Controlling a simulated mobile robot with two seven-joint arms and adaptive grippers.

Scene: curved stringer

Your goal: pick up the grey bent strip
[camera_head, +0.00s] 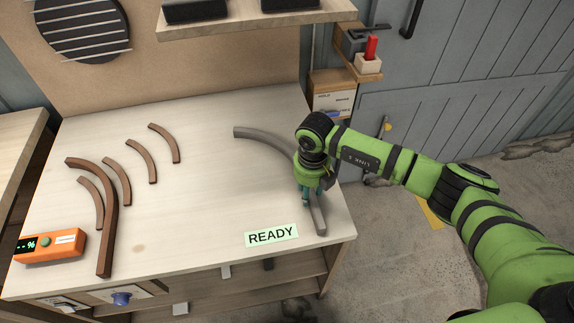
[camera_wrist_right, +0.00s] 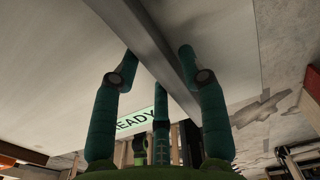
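The grey bent strip (camera_head: 262,137) lies on the right side of the workbench, curving from the back toward the front right edge. My right gripper (camera_head: 307,197) points down over its front half and hides part of it. In the right wrist view the strip (camera_wrist_right: 150,40) runs diagonally between the teal fingers of my right gripper (camera_wrist_right: 158,52). The fingers stand apart on both sides of it, and I see no clear grip; contact at the tips is hard to judge. My left gripper is not in view.
Several brown curved strips (camera_head: 112,215) lie on the left of the workbench (camera_head: 190,215). An orange meter (camera_head: 50,246) sits at its front left. A READY label (camera_head: 271,235) lies near the front edge. A shelf (camera_head: 250,18) overhangs the back; the bench middle is clear.

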